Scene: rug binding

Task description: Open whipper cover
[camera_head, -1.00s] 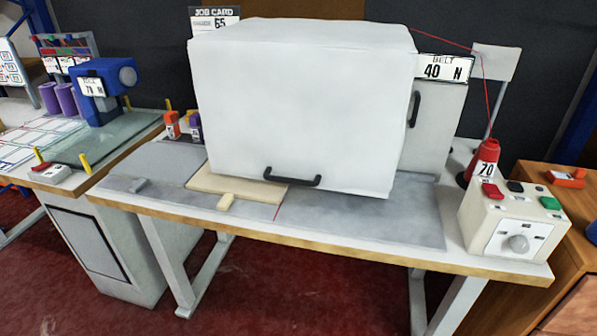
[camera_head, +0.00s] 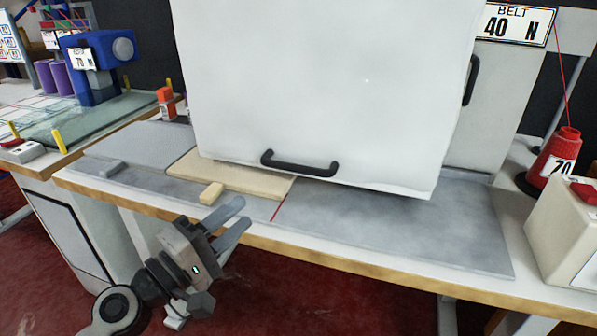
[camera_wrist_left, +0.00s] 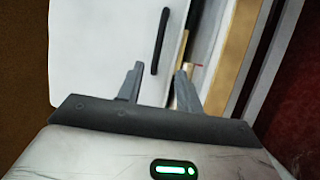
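The whipper cover (camera_head: 320,80) is a large white box with a black handle (camera_head: 299,164) low on its front face. It stands closed over the grey bench plate. In the left wrist view the cover (camera_wrist_left: 100,50) and its upright-looking black handle (camera_wrist_left: 160,41) lie beyond the fingers. My left gripper (camera_head: 232,222) is in front of the bench edge, below and left of the handle and apart from it. Its two fingers are spread with nothing between them. My right gripper is not in view.
A tan wooden plate with a small block (camera_head: 211,193) lies left of the cover's front. A red thread cone (camera_head: 553,158) and a control box (camera_head: 565,235) stand at the right. The grey plate (camera_head: 400,230) in front of the cover is clear. Another bench stands at the left.

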